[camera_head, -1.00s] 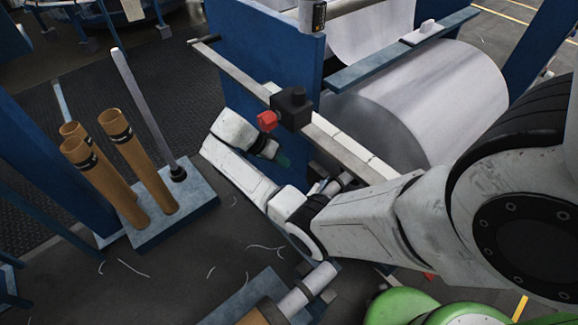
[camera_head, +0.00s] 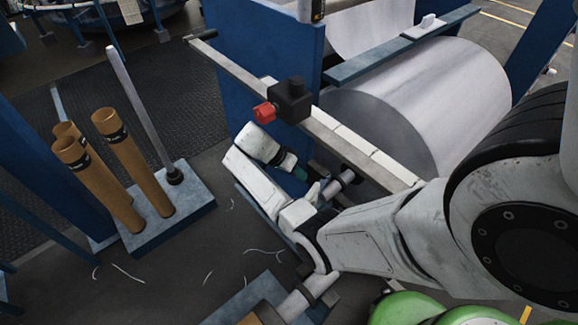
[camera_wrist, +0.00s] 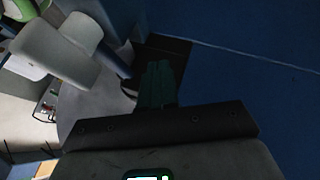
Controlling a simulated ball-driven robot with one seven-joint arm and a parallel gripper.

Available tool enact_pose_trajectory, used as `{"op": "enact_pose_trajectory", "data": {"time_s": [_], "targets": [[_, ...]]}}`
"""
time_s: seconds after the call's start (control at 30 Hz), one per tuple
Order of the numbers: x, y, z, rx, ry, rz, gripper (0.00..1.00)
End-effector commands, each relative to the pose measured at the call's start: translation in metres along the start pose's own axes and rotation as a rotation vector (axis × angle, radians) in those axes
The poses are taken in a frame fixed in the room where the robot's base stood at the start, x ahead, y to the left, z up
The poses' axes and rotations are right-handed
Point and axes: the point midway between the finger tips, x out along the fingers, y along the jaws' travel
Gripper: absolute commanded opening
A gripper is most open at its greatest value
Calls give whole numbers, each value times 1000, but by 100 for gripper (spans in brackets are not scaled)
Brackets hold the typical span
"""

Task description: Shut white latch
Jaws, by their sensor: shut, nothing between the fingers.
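My gripper (camera_head: 299,173) is shut and empty. Its dark green fingers point right and down, just left of a grey shaft end (camera_head: 342,182) at the fabric roll. A small pale piece (camera_head: 313,192) sits between the fingertips and the shaft; it may be the white latch, but it is too small to tell its position. In the wrist view the shut fingers (camera_wrist: 157,80) lie before a dark block, with pale blocky shapes at upper left that I cannot name surely. Contact is unclear. Another white fitting (camera_head: 425,27) sits on the blue beam at top right.
A pale rail (camera_head: 240,72) with a black block (camera_head: 291,101) and red knob (camera_head: 264,113) runs just above my gripper. The large fabric roll (camera_head: 435,95) is to the right.

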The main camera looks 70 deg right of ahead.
Motion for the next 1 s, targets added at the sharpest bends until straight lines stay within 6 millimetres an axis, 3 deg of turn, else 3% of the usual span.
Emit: {"op": "enact_pose_trajectory", "data": {"time_s": [0.1,0.3,1.0], "targets": [[6,19,-1,1,1,1,0],[13,32,-1,1,1,-1,0],[19,38,-4,-1,0,0,0]]}}
